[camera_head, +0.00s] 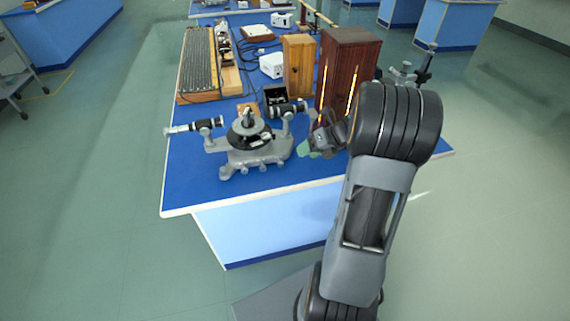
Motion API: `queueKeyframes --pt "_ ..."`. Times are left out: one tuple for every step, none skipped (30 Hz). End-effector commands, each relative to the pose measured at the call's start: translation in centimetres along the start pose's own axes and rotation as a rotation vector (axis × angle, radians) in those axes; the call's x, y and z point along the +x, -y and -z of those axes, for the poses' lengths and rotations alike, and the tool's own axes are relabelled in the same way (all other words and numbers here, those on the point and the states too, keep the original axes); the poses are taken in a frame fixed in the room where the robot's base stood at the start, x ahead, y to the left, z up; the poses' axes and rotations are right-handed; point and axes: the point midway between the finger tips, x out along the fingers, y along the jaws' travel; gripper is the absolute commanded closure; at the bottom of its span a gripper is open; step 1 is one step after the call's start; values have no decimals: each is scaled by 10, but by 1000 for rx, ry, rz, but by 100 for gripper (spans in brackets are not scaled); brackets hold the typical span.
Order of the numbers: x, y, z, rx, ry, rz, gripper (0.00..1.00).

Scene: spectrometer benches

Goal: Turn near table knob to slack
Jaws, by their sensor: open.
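A grey spectrometer (254,150) stands near the front of the blue bench, with a round dark table (248,129) at its centre. Its telescope tube (195,126) points left and a second tube (287,110) reaches to the right. The near table knob is too small to make out for certain. My gripper (306,148) is just right of the spectrometer, at about the height of its base, and looks apart from it. It is open, with nothing seen between its fingers. My arm hides part of the bench's right side.
The blue bench top (190,186) is clear at the front left. Behind the spectrometer stand a dark wooden cabinet (352,60), a lighter wooden box (298,62) and a white box (271,66). A long ribbed wooden rack (197,62) lies at the back left.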

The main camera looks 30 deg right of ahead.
Motion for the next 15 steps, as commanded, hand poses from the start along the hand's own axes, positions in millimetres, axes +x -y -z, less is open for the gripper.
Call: queueKeyframes --pt "-1 12 -1 92 26 -11 50" --pt "-2 17 -2 138 38 -18 50" --pt "-2 23 -3 188 52 -25 50" --pt "-1 26 -4 218 60 -30 50" --pt "-1 28 -4 243 68 -33 50" --pt "2 31 -5 265 74 -38 50" --pt "4 32 -5 278 76 -40 50" --pt "7 33 -6 287 78 -41 50" --pt "13 33 -6 292 80 -42 50" --pt "17 33 -7 294 79 -43 50" --pt "22 32 -7 294 78 -43 50" --pt "30 32 -7 293 78 -42 50" --pt "36 32 -8 292 77 -43 50" --pt "42 32 -8 292 77 -43 50" --pt "50 32 -9 293 77 -42 50"
